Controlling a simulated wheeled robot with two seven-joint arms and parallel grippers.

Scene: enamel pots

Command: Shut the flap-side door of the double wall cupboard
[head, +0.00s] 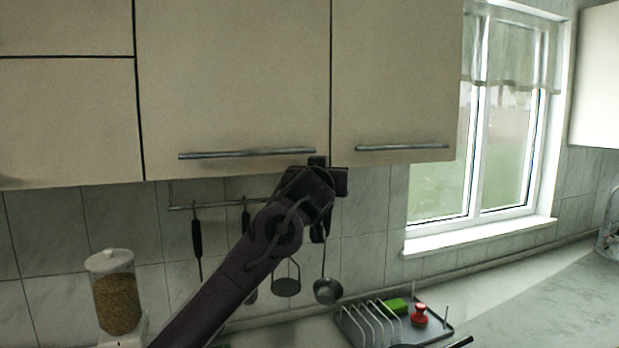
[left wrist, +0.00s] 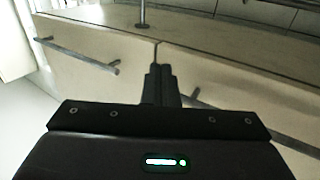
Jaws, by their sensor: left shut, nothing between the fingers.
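The double wall cupboard has two cream doors side by side. The flap-side door (head: 235,75) is the left one, beside the unit with the flap front; its bar handle (head: 246,153) runs along its lower edge. The other door (head: 395,75) has a shorter bar handle (head: 402,147). Both fronts look about flush, with a thin dark seam between them. My left gripper (head: 318,163) is shut and empty at the bottom of this seam, right of the flap-side handle. In the left wrist view the closed fingers (left wrist: 160,85) point at the seam; contact is unclear. My right gripper is not in view.
A flap-front unit (head: 65,110) adjoins on the left. Under the cupboard, a rail (head: 185,207) holds hanging utensils, including a ladle (head: 327,290). A grain dispenser (head: 115,290) and a dish rack (head: 375,325) stand below. A window (head: 500,130) is on the right.

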